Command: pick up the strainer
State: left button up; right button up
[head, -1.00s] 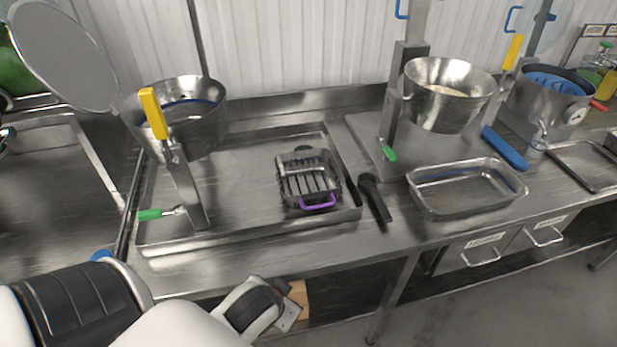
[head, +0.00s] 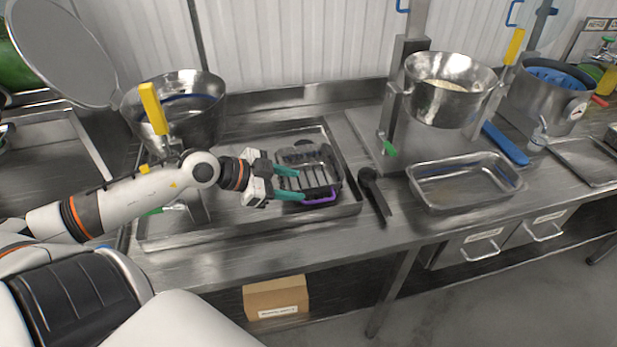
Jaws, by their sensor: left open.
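The strainer (head: 326,173) looks like a dark, slotted metal basket with a purple handle (head: 322,199) at its front. It sits in the shallow metal tray (head: 240,232) on the counter. My left gripper (head: 300,183) has teal fingertips and reaches in from the left. It is open, with its fingers spread over the strainer's left side, one farther back and one near the handle. I cannot tell whether they touch it. The fingers hide part of the strainer's left side. My right gripper is not in view.
A black-handled tool (head: 373,197) lies right of the tray. An empty metal pan (head: 465,203) stands farther right, below a steel bowl (head: 448,106) of rice. A post with a yellow handle (head: 153,109) stands behind my left arm. A cardboard box (head: 276,299) sits below the counter.

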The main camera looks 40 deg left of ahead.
pick_arm(q)
jog(key=a+f+g+y, duration=0.1)
jog(key=a+y, duration=0.1)
jog(key=a, duration=0.1)
send_near(312, 193)
jog(key=w+d, duration=0.1)
jog(key=d, duration=0.2)
jog(key=shift+n+g, duration=0.4)
jog(key=p+x, duration=0.1)
jog(key=x, duration=0.4)
jog(key=shift+w+f+p, duration=0.1)
jog(key=shift+w+p, duration=0.15)
jog(key=shift+p, duration=0.05)
jog(key=shift+w+f, duration=0.1)
jog(key=shift+f, duration=0.1)
jog(key=shift+r, duration=0.1)
jog(key=c, duration=1)
